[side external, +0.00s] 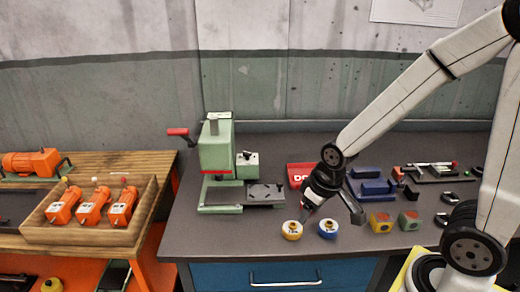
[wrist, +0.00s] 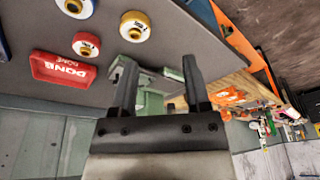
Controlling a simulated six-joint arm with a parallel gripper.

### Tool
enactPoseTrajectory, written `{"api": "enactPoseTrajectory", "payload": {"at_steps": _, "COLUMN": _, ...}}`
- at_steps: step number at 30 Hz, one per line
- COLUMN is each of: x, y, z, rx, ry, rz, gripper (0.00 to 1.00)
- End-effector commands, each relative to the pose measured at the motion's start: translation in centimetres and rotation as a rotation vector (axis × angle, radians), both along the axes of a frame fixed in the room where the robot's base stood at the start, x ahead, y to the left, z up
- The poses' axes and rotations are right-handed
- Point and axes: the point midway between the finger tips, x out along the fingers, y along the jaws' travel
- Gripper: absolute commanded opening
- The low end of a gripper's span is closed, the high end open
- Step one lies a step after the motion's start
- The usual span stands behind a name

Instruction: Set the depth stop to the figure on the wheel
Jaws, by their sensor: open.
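A green press (side external: 215,150) with a red handle stands left of centre on the dark bench. A small pale green block (side external: 247,160) sits at its right; I cannot tell whether this is the depth stop, and no figure is readable. A yellow-rimmed wheel (side external: 292,229) and a blue-rimmed wheel (side external: 328,228) lie at the front. The wrist view also shows the yellow-rimmed wheel (wrist: 135,26), the blue-rimmed one (wrist: 75,7) and a red-rimmed wheel (wrist: 86,44). My gripper (side external: 334,208) is open and empty above the bench, behind the wheels; its fingers (wrist: 158,72) partly cover the press in the wrist view.
A red tray marked DONE (wrist: 62,68) lies beside the red-rimmed wheel. A wooden tray (side external: 65,235) with orange motors is on the left bench. The bench's front left is clear.

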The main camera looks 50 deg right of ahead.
Motion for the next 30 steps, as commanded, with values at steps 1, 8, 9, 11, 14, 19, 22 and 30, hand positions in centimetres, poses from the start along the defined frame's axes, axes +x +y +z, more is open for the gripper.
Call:
{"api": "enactPoseTrajectory", "payload": {"at_steps": 1, "x": 0.8, "y": -0.1, "z": 0.0, "rx": 0.007, "ry": -0.007, "rz": 0.000, "gripper": 0.60}}
{"api": "enactPoseTrajectory", "payload": {"at_steps": 8, "x": 6.0, "y": -0.6, "z": 0.4, "rx": 0.058, "ry": -0.072, "rz": 0.011, "gripper": 0.60}}
{"api": "enactPoseTrajectory", "payload": {"at_steps": 9, "x": 7.1, "y": -0.8, "z": 0.4, "rx": 0.067, "ry": -0.088, "rz": 0.011, "gripper": 0.60}}
{"api": "enactPoseTrajectory", "payload": {"at_steps": 11, "x": 8.8, "y": -1.2, "z": 0.5, "rx": 0.078, "ry": -0.115, "rz": 0.015, "gripper": 0.60}}
{"api": "enactPoseTrajectory", "payload": {"at_steps": 14, "x": 11.7, "y": -2.0, "z": 0.6, "rx": 0.093, "ry": -0.162, "rz": 0.018, "gripper": 0.60}}
{"api": "enactPoseTrajectory", "payload": {"at_steps": 19, "x": 16.4, "y": -3.8, "z": 0.6, "rx": 0.101, "ry": -0.247, "rz": 0.022, "gripper": 0.60}}
{"api": "enactPoseTrajectory", "payload": {"at_steps": 22, "x": 19.1, "y": -5.1, "z": 0.5, "rx": 0.097, "ry": -0.297, "rz": 0.020, "gripper": 0.60}}
{"api": "enactPoseTrajectory", "payload": {"at_steps": 30, "x": 25.5, "y": -9.7, "z": 0.0, "rx": 0.057, "ry": -0.432, "rz": 0.008, "gripper": 0.60}}
